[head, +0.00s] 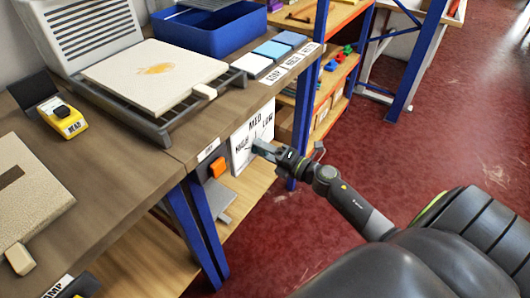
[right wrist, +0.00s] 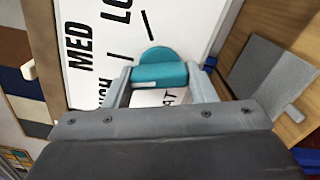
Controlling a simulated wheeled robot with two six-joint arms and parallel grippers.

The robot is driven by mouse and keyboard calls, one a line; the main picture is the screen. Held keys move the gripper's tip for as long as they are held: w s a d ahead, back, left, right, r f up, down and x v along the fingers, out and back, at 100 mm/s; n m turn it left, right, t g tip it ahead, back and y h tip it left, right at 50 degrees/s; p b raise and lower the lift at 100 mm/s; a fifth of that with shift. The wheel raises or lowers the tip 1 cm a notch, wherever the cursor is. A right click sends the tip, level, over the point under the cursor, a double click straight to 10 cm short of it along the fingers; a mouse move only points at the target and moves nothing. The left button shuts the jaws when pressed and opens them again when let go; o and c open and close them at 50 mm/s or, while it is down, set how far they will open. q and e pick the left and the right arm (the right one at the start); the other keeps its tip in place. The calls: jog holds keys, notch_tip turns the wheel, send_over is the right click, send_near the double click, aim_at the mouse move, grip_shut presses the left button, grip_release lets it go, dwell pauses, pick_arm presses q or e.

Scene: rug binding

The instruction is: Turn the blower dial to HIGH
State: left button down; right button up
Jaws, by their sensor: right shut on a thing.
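The blower dial (right wrist: 157,58) is a teal round knob with a raised bar, on a white panel (head: 240,150) at the table's front edge. The panel is printed HIGH, MED and LOW with black tick marks; it fills the upper middle of the right wrist view (right wrist: 85,20). My right gripper (head: 258,148) reaches the panel from the right. In the right wrist view its fingers (right wrist: 160,82) sit on either side of the dial's bar, shut on it. The fingers hide part of the panel's lettering, and I cannot tell which mark the dial points to. My left gripper is not in view.
A yellow block marked HEAD (head: 65,120) and a cream slab on a grey rack (head: 150,75) stand on the table. A blue bin (head: 215,25) is behind. An orange piece (head: 217,164) is left of the panel. Blue table legs (head: 205,230) stand below; the red floor at right is clear.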

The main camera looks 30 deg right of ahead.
jog(key=shift+f+n+b, duration=0.2)
jog(key=shift+n+b, duration=0.15)
jog(key=shift+n, duration=0.65)
jog(key=n+b, duration=0.1)
jog(key=n, duration=0.2)
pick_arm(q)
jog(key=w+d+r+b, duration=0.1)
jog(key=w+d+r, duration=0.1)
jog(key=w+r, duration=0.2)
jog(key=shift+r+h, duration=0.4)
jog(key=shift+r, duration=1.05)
pick_arm(e)
jog(key=shift+n, duration=1.6)
jog(key=o, duration=1)
jog(key=shift+r, duration=0.1)
jog(key=shift+d, duration=0.1)
